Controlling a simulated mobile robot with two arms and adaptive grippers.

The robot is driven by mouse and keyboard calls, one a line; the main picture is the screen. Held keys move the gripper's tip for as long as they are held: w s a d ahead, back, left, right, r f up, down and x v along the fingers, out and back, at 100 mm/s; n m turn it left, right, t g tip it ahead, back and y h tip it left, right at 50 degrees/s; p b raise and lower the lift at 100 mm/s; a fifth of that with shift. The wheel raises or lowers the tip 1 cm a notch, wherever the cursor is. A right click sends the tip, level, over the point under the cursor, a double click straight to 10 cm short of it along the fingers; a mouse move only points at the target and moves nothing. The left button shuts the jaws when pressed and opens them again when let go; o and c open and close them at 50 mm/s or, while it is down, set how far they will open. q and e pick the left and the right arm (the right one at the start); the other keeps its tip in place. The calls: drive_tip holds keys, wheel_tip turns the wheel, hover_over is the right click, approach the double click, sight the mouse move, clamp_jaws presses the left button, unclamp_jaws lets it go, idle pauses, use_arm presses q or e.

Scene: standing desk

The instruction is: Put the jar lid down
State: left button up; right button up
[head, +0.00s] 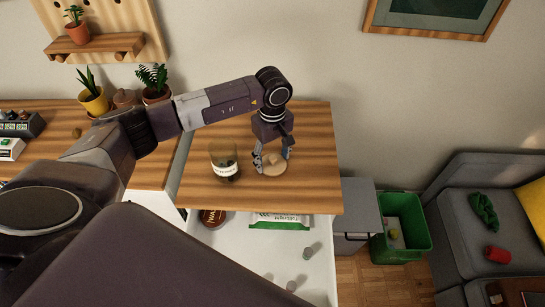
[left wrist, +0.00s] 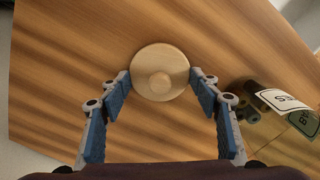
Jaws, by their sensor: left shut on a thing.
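The jar lid (head: 272,167) is a pale round wooden disc with a knob, at the desk's right part. In the left wrist view the lid (left wrist: 160,72) sits between the fingertips. My left gripper (head: 272,158) reaches down from above, shut on the lid's rim from both sides. I cannot tell whether the lid touches the desk top. A glass jar (head: 224,160) with a white label and dark contents stands upright to its left, open at the top. My right gripper is not in view.
The wooden desk top (head: 318,150) is clear right of the lid. An open white drawer (head: 235,240) below its front edge holds a green and white bag (head: 280,221) and small items. A green bin (head: 408,235) stands at right. Potted plants (head: 93,98) are at left.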

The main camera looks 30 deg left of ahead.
sight(273, 156)
use_arm(q)
drive_tip(key=o, duration=1.1)
drive_tip(key=shift+r, duration=0.1)
wheel_tip(273, 156, up, 12)
drive_tip(key=b, duration=0.3)
